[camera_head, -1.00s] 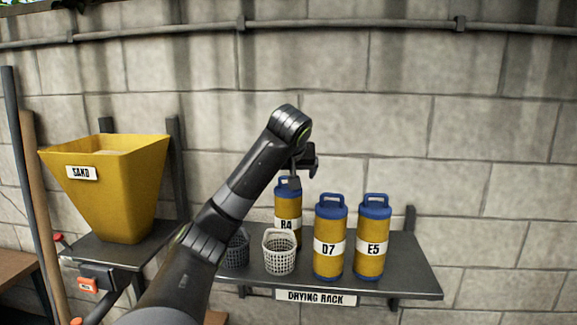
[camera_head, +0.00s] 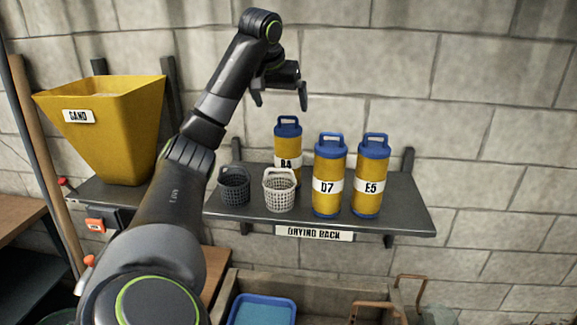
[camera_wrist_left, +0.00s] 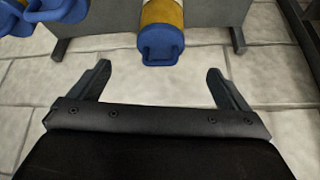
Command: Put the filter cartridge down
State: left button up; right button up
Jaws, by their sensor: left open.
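Three yellow filter cartridges with blue caps and handles stand upright on the drying rack shelf (camera_head: 400,222). They are labelled R4 (camera_head: 287,143), D7 (camera_head: 328,202) and E5 (camera_head: 370,202). R4 stands further back, partly behind the light basket. My left gripper (camera_head: 279,102) is open and empty, above R4 and apart from it. In the left wrist view, a blue cap (camera_wrist_left: 160,45) shows beyond the open fingers (camera_wrist_left: 158,82), with nothing between them. Other blue caps show at its upper left. My right gripper is not seen.
A dark basket (camera_head: 234,188) and a light basket (camera_head: 279,192) stand left of D7 on the shelf. A yellow sand hopper (camera_head: 115,130) stands at the left. A blue tray (camera_head: 262,298) sits low in front.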

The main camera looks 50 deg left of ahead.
aim_at(287, 129)
pick_arm(q)
jog(key=p+x, duration=0.1)
jog(key=x, duration=0.7)
jog(key=shift+f+p, duration=0.15)
jog(key=shift+p, duration=0.25)
jog(key=p+x, duration=0.3)
jog(key=x, duration=0.1)
jog(key=shift+f, duration=0.1)
jog(key=shift+w+a+f, duration=0.1)
jog(key=shift+w+f, duration=0.1)
jog(key=shift+f, duration=0.3)
jog(key=c, duration=1.6)
jog(key=shift+r, duration=0.1)
jog(key=shift+c, duration=1)
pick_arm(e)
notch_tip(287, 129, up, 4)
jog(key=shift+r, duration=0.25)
